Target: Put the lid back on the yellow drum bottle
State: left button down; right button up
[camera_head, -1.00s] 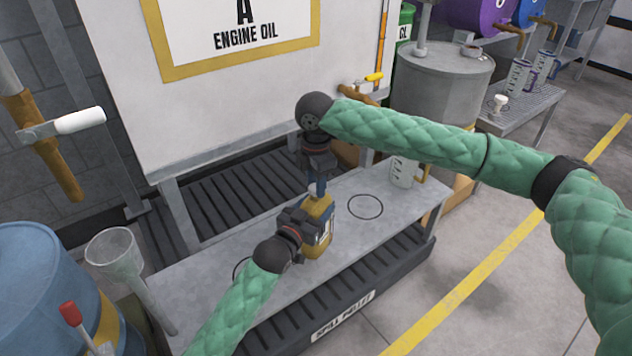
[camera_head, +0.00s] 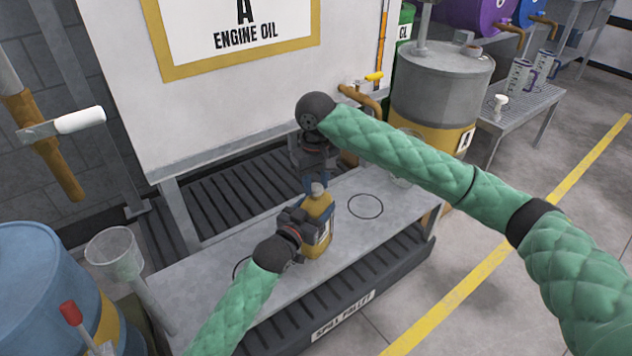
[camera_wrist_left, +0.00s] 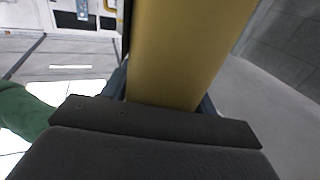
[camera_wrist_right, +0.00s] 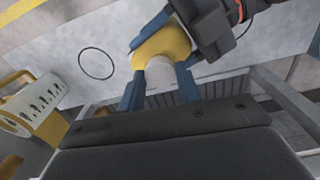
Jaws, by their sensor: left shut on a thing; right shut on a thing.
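The yellow drum bottle (camera_head: 317,212) stands upright on the grey metal bench. My left gripper (camera_head: 303,220) is shut around its body; the bottle's yellow side fills the middle of the left wrist view (camera_wrist_left: 182,50). My right gripper (camera_head: 317,184) is directly above the bottle, pointing down, shut on the pale lid (camera_head: 318,188). In the right wrist view the lid (camera_wrist_right: 160,74) sits between the blue fingers, over the bottle's yellow top (camera_wrist_right: 170,42). The lid covers the bottle's mouth from this side, so I cannot tell whether it is seated on the neck.
The bench (camera_head: 215,278) has a drawn black circle (camera_head: 365,206) right of the bottle. A clear measuring jug (camera_wrist_right: 38,115) with a yellow handle stands beyond it. A clear funnel-like vessel (camera_head: 115,252) and a blue drum (camera_head: 45,285) are at left. A tank wall rises behind.

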jog(key=m, duration=0.6)
jog(key=shift+a, duration=0.1)
jog(key=m, duration=0.6)
jog(key=shift+m, duration=0.3)
jog(key=o, duration=1)
notch_tip(320, 180, up, 12)
pick_arm(q)
jog(key=shift+c, duration=1.8)
grip_release()
